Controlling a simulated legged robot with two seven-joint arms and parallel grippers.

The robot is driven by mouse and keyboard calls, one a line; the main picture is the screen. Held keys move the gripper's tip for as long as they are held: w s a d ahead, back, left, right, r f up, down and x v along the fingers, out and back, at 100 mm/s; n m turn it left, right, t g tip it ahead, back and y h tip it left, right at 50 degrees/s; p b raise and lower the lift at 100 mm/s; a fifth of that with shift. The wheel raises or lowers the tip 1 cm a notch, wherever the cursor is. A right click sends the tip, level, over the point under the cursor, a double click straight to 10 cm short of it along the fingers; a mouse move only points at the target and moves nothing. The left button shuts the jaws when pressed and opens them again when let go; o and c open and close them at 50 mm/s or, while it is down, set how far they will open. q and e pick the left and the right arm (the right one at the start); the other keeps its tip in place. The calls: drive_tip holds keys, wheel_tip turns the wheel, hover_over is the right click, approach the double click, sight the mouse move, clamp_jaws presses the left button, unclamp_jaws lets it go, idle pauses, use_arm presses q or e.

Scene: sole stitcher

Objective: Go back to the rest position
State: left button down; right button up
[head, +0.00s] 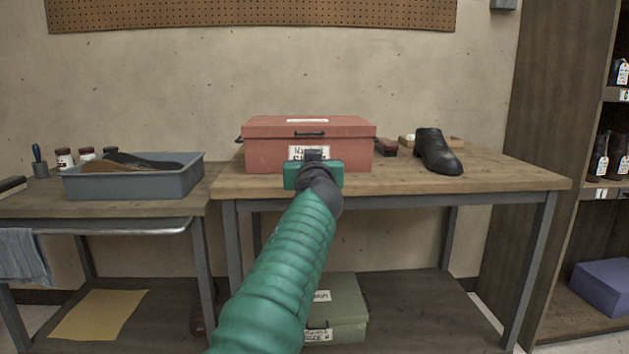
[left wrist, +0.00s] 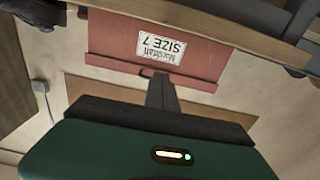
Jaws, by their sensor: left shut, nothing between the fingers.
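My left arm comes up from the bottom of the head view in a green ribbed sleeve. Its left gripper (head: 314,154) is in front of a closed red box (head: 262,152) on the right-hand workbench. In the left wrist view the dark fingers (left wrist: 161,82) are together with nothing between them. There the red box (left wrist: 112,48) appears upside down, with a white label reading "SIZE 7". The fingertips overlap the box's front in the picture; I cannot tell how far apart they are. My right gripper is not in view.
A black shoe (head: 436,152) and a brush (head: 386,147) lie right of the box. A grey tray (head: 130,184) stands on the left bench (head: 150,213). A green box (head: 346,309) sits on the lower shelf. Wooden shelving (head: 565,150) rises at the right.

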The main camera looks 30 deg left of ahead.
use_arm(q)
drive_tip(key=s+d+f+m+g+h+p, duration=0.1)
drive_tip(key=s+d+f+g+h+p, duration=0.2)
drive_tip(key=f, duration=0.5)
drive_tip(key=s+f+m+g+h+p, duration=0.1)
drive_tip(key=s+f+g+p, duration=0.2)
drive_tip(key=f, duration=0.4)
drive_tip(key=s+d+f+m+g+h+p, duration=0.1)
drive_tip(key=s+d+f+p, duration=0.1)
drive_tip(key=s+f+p, duration=0.45)
drive_tip(key=s+d+f+m+g+h+p, duration=0.2)
drive_tip(key=s+d+f+g+p, duration=0.3)
drive_tip(key=s, duration=0.7)
drive_tip(key=s+d+f+m+g+h+p, duration=0.1)
drive_tip(key=s+d+f+h+p, duration=0.15)
drive_tip(key=s+d+f, duration=0.65)
drive_tip(key=w+p+v, duration=0.3)
drive_tip(key=p+v, duration=1.5)
drive_tip(key=w+a+r+p+v, duration=0.1)
drive_tip(key=w+p+v, duration=0.3)
drive_tip(key=p+v, duration=1.4)
drive_tip(key=shift+s+a+r, duration=0.15)
drive_tip(key=shift+a+r, duration=0.1)
drive_tip(key=shift+r, duration=0.5)
drive_tip(key=shift+y, duration=0.25)
